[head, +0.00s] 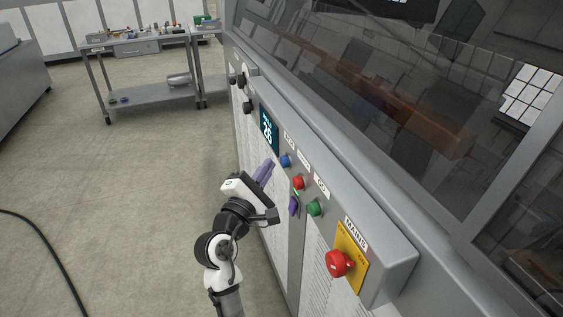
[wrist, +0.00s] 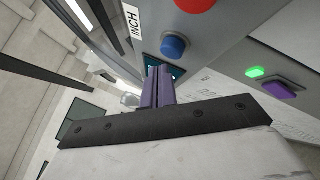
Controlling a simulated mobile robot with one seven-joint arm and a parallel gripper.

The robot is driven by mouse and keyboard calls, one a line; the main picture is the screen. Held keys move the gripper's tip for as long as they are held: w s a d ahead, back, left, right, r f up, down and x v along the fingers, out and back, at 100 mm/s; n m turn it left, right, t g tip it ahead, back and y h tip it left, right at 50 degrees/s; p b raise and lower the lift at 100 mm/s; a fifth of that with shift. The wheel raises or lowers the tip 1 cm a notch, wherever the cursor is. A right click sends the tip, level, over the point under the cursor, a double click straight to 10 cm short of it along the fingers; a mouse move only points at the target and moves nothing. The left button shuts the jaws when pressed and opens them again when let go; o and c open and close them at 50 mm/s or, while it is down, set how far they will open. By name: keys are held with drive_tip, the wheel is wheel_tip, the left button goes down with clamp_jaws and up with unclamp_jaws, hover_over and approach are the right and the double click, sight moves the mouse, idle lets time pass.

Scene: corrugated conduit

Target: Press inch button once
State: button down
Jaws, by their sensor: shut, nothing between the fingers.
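The blue inch button (head: 285,160) sits on the grey control panel, below a white label. In the wrist view the blue button (wrist: 174,46) is beside a label reading INCH (wrist: 132,20). My gripper (head: 268,165) has purple fingers and is just left of the blue button in the head view. In the wrist view my gripper (wrist: 158,70) is shut and empty, its tips close to the button. I see a small offset between tips and button there; whether they touch I cannot tell.
A red button (head: 298,182), a green button (head: 314,208) and a red mains knob (head: 339,263) are on the same panel. A display (head: 268,129) reads 26. A metal table (head: 150,85) stands at the back left.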

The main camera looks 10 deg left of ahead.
drive_tip(key=shift+w+d, duration=0.1)
drive_tip(key=shift+d, duration=0.05)
idle(0.3)
drive_tip(key=shift+w+d+p, duration=0.15)
drive_tip(key=shift+d+p, duration=0.1)
drive_tip(key=shift+p, duration=0.1)
drive_tip(key=shift+w+d, duration=0.25)
drive_tip(key=shift+d, duration=0.1)
idle(0.6)
idle(0.3)
drive_tip(key=shift+s+a, duration=0.45)
drive_tip(key=shift+a, duration=0.25)
drive_tip(key=s+a, duration=0.1)
drive_tip(key=a, duration=0.1)
drive_tip(key=s+a, duration=0.2)
drive_tip(key=shift+a, duration=0.1)
drive_tip(key=shift+w, duration=0.1)
idle(0.6)
